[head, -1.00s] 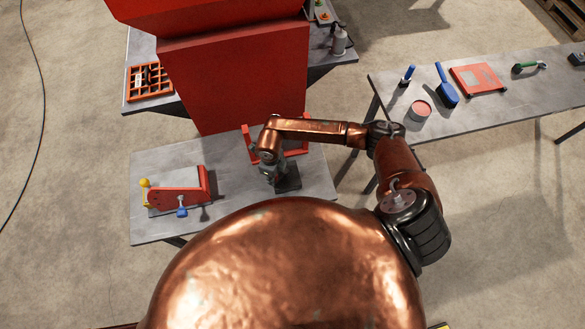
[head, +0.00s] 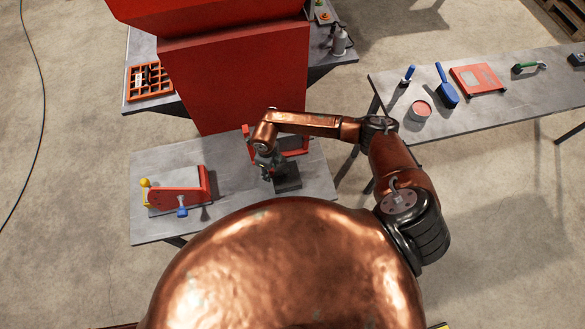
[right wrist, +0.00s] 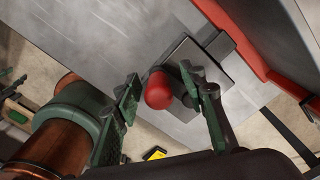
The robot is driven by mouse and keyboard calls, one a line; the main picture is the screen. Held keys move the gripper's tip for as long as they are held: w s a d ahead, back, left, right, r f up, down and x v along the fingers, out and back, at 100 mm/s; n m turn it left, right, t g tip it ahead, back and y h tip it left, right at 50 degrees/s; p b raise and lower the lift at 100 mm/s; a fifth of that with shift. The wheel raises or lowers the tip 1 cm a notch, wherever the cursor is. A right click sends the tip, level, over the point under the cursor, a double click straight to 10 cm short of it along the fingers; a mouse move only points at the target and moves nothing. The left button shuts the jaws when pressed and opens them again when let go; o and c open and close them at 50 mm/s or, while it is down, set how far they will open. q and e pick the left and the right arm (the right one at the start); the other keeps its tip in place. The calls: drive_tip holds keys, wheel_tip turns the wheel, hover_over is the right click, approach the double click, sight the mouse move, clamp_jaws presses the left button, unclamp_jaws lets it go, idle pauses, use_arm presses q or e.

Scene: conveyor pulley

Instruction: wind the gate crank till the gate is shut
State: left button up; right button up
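A red knob (right wrist: 158,90), apparently the crank's handle, shows in the right wrist view beside a dark block (right wrist: 232,68). In the head view the dark block (head: 288,180) sits on the near table, in front of a red frame (head: 293,146). My right gripper (right wrist: 165,98) is open, with its fingers on either side of the red knob; I cannot tell if either finger touches it. In the head view my right gripper (head: 268,171) is over the block's left side and partly hidden by its wrist. I cannot make out the gate's position.
A red bracket (head: 185,195) with a blue handle and yellow knob stands on the near table's (head: 235,205) left. A tall red housing (head: 240,75) rises behind. The right-hand table (head: 500,110) holds a brush (head: 446,88), a can (head: 420,110) and other items.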

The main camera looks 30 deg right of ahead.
drive_tip(key=shift+r, duration=0.1)
drive_tip(key=shift+r+p, duration=2)
drive_tip(key=shift+r, duration=1.45)
